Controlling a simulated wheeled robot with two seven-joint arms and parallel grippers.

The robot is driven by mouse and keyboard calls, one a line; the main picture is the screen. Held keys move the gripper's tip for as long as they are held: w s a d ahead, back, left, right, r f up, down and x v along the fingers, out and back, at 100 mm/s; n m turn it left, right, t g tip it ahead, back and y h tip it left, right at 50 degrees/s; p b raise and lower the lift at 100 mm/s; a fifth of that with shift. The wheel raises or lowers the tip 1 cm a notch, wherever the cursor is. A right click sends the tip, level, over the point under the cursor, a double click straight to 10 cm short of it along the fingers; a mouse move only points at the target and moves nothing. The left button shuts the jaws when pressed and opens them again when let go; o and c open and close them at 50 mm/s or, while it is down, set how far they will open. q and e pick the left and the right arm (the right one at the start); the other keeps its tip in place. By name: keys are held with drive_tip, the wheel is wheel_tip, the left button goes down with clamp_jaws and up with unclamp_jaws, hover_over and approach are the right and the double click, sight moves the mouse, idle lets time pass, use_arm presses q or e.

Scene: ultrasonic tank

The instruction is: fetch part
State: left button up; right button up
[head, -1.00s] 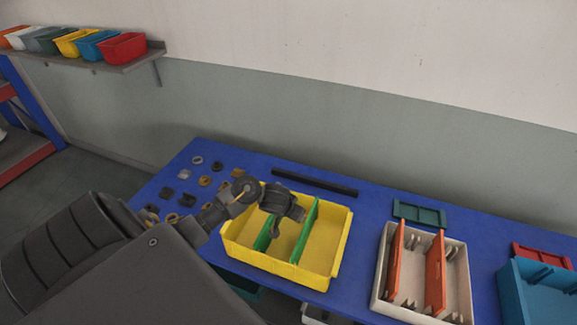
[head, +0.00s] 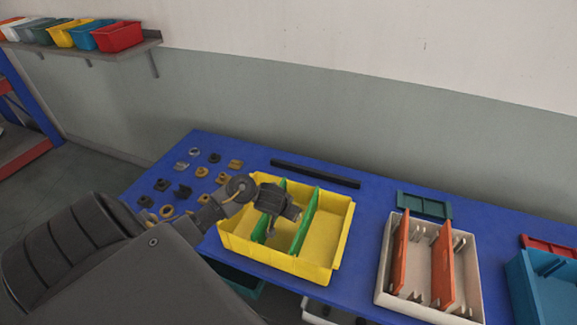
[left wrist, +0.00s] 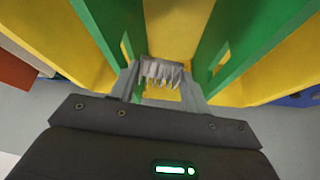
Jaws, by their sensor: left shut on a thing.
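My left gripper (head: 271,222) is over the yellow bin (head: 343,236), near its left green divider (head: 262,228). In the left wrist view its two fingers (left wrist: 163,86) are shut on a grey finned part (left wrist: 163,70). That view looks between the two green dividers, with the yellow bin around them, so the part is at the middle compartment. Whether it touches the bin floor I cannot tell. In the head view the gripper hides the part. My right gripper is not in view.
Several small dark, grey and tan parts (head: 186,191) lie on the blue table (head: 375,215) left of the bin. A black bar (head: 315,174) lies behind it. A white bin (head: 384,268) with orange dividers and a teal bin (head: 540,290) stand to the right.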

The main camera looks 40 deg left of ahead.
use_arm(q)
drive_tip(key=shift+f, duration=0.3)
drive_tip(key=o, duration=1.1)
drive_tip(key=shift+c, duration=0.2)
drive_tip(key=p+v, duration=0.7)
drive_tip(key=v, duration=0.4)
